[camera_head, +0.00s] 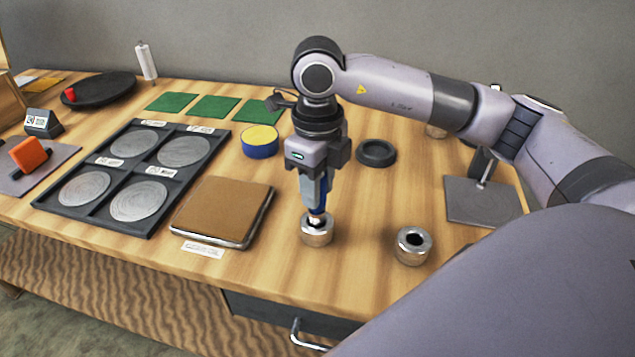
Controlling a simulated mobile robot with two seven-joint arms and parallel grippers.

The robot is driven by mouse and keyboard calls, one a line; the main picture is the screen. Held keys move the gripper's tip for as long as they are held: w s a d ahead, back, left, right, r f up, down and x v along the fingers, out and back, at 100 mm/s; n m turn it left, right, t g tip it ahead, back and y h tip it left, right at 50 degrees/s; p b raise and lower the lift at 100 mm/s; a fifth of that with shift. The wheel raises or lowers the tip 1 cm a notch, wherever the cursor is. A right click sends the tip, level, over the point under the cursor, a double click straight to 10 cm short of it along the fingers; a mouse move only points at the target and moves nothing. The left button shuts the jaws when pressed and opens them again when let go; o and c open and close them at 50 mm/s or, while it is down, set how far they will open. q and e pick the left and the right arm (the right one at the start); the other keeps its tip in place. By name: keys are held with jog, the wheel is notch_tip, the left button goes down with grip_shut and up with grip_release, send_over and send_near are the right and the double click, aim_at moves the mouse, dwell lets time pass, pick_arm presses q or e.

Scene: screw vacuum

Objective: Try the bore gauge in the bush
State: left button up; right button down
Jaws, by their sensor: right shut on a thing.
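My right gripper (317,190) points straight down over the table and is shut on the bore gauge (320,205), which has a blue body and a narrow lower end. The gauge stands upright above a short metal bush (317,231), with its lower end at the bush's top opening. I cannot tell how deep the tip sits in the bore, as the rim hides it. A second metal ring (412,246) with a dark bore stands on the table to the right, apart from the gripper. My left gripper is not in view.
A brown pad (222,211) lies left of the bush, with a black tray (110,212) of grey discs beyond it. A blue and yellow round (260,142) and a dark ring (376,153) lie behind. A grey plate (484,202) with a post stands right. Table front is mostly clear.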

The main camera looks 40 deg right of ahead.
jog(key=shift+f+b, duration=1)
jog(key=shift+f, duration=0.15)
dwell(0.4)
jog(key=shift+r, duration=0.1)
dwell(0.9)
jog(key=shift+r+p, duration=2.4)
jog(key=shift+r, duration=1.05)
